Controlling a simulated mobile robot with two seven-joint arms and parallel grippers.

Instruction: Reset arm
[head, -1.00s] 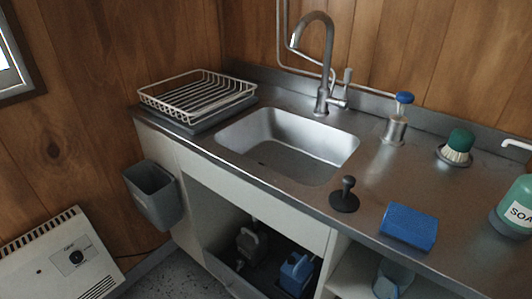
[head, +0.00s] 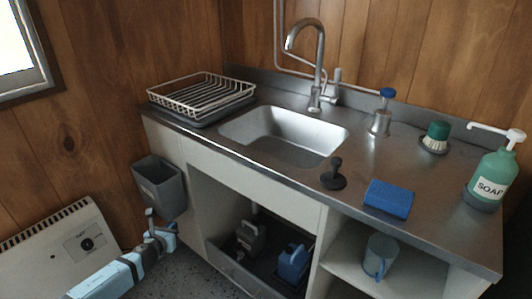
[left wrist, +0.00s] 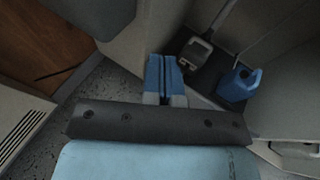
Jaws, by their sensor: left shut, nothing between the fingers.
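My left arm comes in at the lower left of the head view. Its gripper (head: 168,230) is in front of the counter's left end, low down, just below the grey bin that hangs there. In the left wrist view the two blue fingers (left wrist: 165,75) are side by side and shut, with nothing between them. The floor and the cabinet front show beyond them. My right gripper is in neither view.
The grey bin (head: 160,187) hangs close above my left gripper. A white heater (head: 62,250) stands at left. The counter (head: 270,172) carries a sink, rack, sponge and soap bottle.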

